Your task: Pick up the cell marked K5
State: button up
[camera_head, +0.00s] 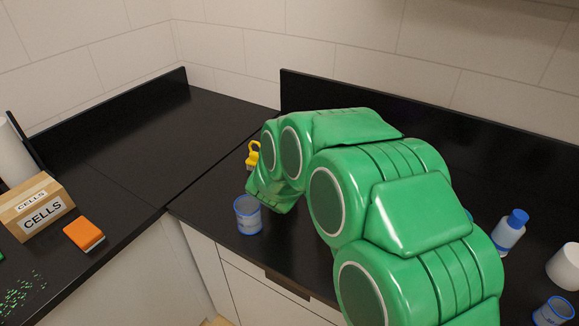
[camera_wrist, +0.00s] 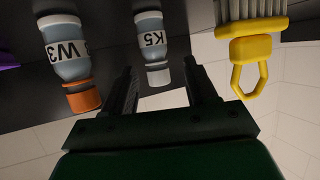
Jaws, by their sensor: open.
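The cell marked K5 (camera_wrist: 154,40) is a small grey bottle with a white band and a pale cap, upside down in the wrist view. My gripper (camera_wrist: 158,64) is open, and K5 appears in the gap between its two dark fingers, with its cap toward the palm. I cannot tell how far along the fingers it sits. A second cell marked W3 (camera_wrist: 68,58), with an orange cap, is to the left of the left finger. In the head view my green arm hides the gripper and both cells.
A yellow-handled brush (camera_wrist: 249,50) is close to the right finger; it also shows in the head view (camera_head: 252,156). A blue-rimmed cup (camera_head: 248,215) stands near the counter's front edge. A blue-capped bottle (camera_head: 511,231) is at right. A CELLS box (camera_head: 40,210) and orange block (camera_head: 84,234) are at left.

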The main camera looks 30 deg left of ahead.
jog(key=shift+x, duration=2.45)
jog(key=shift+d, duration=0.15)
jog(key=c, duration=1)
jog(key=shift+r, duration=0.15)
jog(key=shift+c, duration=0.2)
jog(key=shift+r, duration=0.3)
notch_tip(320, 180, up, 2)
jog(key=shift+r, duration=0.2)
jog(key=s+d+r, duration=0.9)
jog(key=s, duration=0.1)
jog(key=shift+s+r, duration=0.25)
jog(key=shift+r, duration=0.15)
